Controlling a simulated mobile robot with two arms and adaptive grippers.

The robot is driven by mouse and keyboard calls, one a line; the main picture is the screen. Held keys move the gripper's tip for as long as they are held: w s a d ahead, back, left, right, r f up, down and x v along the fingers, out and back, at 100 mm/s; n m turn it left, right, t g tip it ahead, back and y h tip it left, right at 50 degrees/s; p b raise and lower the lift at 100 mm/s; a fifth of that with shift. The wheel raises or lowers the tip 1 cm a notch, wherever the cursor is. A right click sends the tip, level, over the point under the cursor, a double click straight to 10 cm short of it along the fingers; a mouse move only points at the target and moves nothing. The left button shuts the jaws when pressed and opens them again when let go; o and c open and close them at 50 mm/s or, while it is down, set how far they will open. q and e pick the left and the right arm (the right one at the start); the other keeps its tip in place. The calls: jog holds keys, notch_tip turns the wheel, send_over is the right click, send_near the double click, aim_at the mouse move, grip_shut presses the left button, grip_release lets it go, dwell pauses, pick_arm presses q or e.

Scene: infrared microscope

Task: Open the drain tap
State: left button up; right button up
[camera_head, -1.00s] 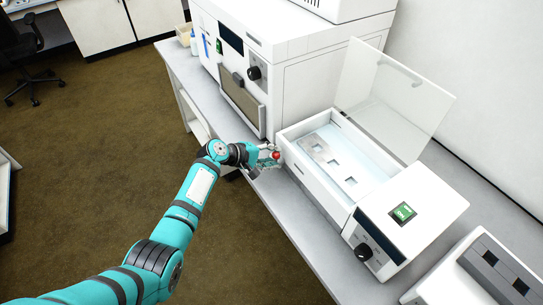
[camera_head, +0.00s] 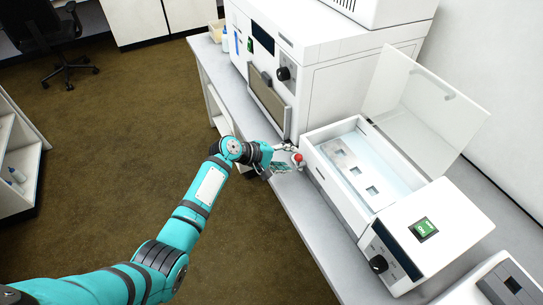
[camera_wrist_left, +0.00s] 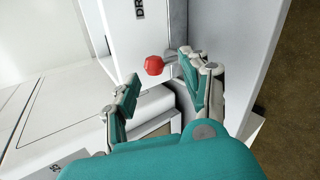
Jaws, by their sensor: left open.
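The drain tap's red knob (camera_head: 297,158) is on the near-left end of the white open-lidded bath (camera_head: 318,186). In the left wrist view the red knob (camera_wrist_left: 154,65) sits on a short grey stem beside a panel with partly visible "DR" lettering. My left gripper (camera_head: 285,152) is at the tap. In the wrist view the left gripper (camera_wrist_left: 158,75) is open, with one finger on each side of the knob, and the knob lies near the fingertips. I cannot tell whether a finger touches the stem. My right gripper is not in view.
A large white oven-like instrument (camera_head: 335,50) stands behind the tap on the grey bench (camera_head: 295,205). The bath's clear lid (camera_head: 425,100) is raised. A control box (camera_head: 430,230) adjoins the bath at the right. The brown floor on the left is open.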

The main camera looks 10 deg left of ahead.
pick_arm(q)
jog(key=v, duration=0.8)
jog(key=shift+s, duration=0.2)
jog(key=shift+a, duration=0.15)
jog(key=s+a+f+m+g+y, duration=0.1)
jog(key=s+a+f+y, duration=0.15)
jog(key=s+f, duration=0.6)
jog(key=s+a+f+m+g+y, duration=0.1)
jog(key=s+a+f+y, duration=0.15)
jog(key=f, duration=1.05)
jog(key=s+a+f+m+y, duration=0.1)
jog(key=s+a+f, duration=0.2)
jog(key=s+f, duration=0.55)
jog(key=s+a+f+m+g+y, duration=0.1)
jog(key=s+f+m, duration=0.2)
jog(key=s, duration=0.7)
jog(key=s+a+f+m+g+y, duration=0.1)
jog(key=s+f+m, duration=0.2)
jog(key=s+f, duration=0.4)
jog(key=s+a+f+m+g+y, duration=0.1)
jog(key=s+f, duration=0.5)
jog(key=s, duration=0.9)
jog(key=shift+a+m, duration=0.6)
jog(key=shift+m, duration=0.4)
